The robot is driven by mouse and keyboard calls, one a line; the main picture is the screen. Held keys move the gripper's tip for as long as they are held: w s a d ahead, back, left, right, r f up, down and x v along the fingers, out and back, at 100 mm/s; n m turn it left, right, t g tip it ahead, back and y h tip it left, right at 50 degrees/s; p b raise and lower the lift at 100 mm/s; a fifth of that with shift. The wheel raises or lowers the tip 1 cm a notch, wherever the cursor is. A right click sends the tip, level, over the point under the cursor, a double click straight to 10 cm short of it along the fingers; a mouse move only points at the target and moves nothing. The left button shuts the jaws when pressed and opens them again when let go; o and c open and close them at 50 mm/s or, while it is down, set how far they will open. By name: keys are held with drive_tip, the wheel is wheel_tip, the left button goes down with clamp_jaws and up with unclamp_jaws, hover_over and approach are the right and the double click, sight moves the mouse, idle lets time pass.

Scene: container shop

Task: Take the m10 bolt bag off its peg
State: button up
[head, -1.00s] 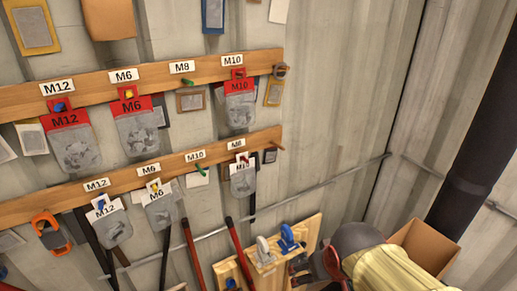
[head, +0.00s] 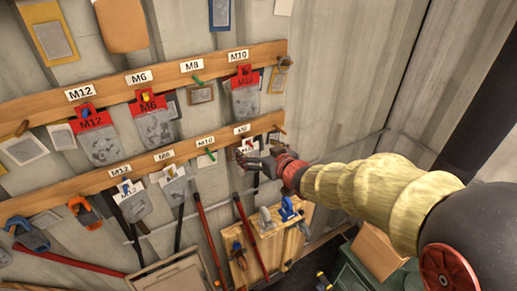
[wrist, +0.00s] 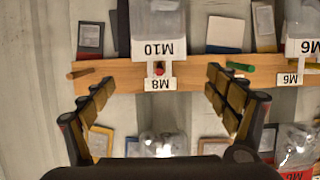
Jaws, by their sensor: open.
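A white-headed M10 bag (wrist: 158,48) hangs on a red peg (wrist: 159,69) above an M8 label (wrist: 160,84) in the upside-down wrist view. In the head view my gripper (head: 250,156) is at this bag on the lower rail and covers most of it. My gripper (wrist: 160,80) is open, its fingers on either side of the peg, apart from the bag. Another M10 bag, red-headed (head: 245,82), hangs on the upper rail under the M10 label (head: 238,55); its contents look grey. I cannot tell which holds bolts.
The upper rail (head: 205,69) also holds red-headed M12 (head: 97,135) and M6 bags (head: 152,120). The lower rail holds white-headed M12 (head: 130,198) and M6 bags (head: 174,183). A green peg (wrist: 240,67) beside the target rail section is empty. Tools stand below.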

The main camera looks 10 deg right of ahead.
sight(251, 143)
drive_tip(key=x, duration=0.7)
drive_tip(key=shift+w+p, duration=0.1)
drive_tip(key=shift+p, duration=0.25)
drive_tip(key=shift+c, duration=0.2)
drive_tip(key=c, duration=1.3)
drive_tip(key=shift+r, duration=0.4)
